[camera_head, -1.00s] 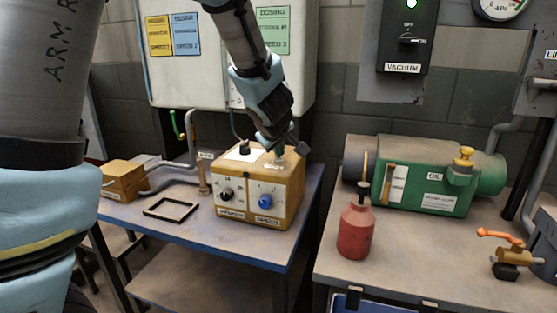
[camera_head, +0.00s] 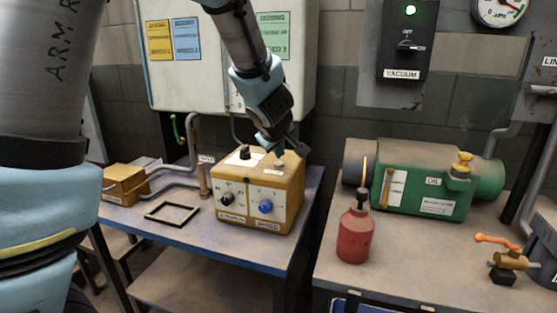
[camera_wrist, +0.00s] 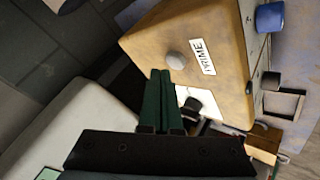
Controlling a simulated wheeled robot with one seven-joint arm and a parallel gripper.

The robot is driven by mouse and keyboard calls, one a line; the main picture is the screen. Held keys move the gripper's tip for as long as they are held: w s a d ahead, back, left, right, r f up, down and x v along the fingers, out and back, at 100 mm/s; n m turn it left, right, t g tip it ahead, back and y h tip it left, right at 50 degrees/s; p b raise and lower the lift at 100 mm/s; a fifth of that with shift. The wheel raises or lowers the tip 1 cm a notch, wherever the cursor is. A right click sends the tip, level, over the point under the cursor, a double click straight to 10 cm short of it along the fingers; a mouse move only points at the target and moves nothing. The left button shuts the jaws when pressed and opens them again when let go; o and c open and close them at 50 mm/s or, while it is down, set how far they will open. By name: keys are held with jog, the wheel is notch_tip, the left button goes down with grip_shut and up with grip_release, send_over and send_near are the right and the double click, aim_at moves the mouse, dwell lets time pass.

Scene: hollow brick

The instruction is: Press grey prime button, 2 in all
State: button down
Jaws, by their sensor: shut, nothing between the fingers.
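The yellow-orange dosing box (camera_head: 290,205) stands on the blue-edged table. Its grey prime button (camera_wrist: 176,60) shows in the wrist view as a round cap on the top face, beside the white PRIME label (camera_wrist: 203,57). My gripper (camera_wrist: 160,73) is shut and empty, its dark green fingers side by side. The fingertips appear just beside the button in the wrist view; I cannot tell whether they touch it. In the head view my gripper (camera_head: 280,154) is over the box's top right, and the button is hard to make out there.
A black knob (camera_head: 245,152) stands on the box top. The front has a black dial (camera_head: 227,198) and a blue dial (camera_head: 265,206). A black frame (camera_head: 172,213) lies left of the box. A red oil can (camera_head: 355,235) and green pump (camera_head: 420,180) stand on the right table.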

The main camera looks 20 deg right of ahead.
aim_at(279, 165)
jog(key=shift+r, duration=0.1)
notch_tip(279, 165, up, 5)
jog(key=p, duration=0.5)
dwell(2.6)
notch_tip(279, 165, up, 4)
jog(key=p, duration=0.5)
jog(key=shift+f, duration=0.3)
notch_tip(279, 165, down, 9)
jog(key=b, duration=0.9)
jog(key=shift+r, duration=0.2)
dwell(1.4)
jog(key=shift+f+b, duration=0.3)
jog(key=shift+f, duration=0.1)
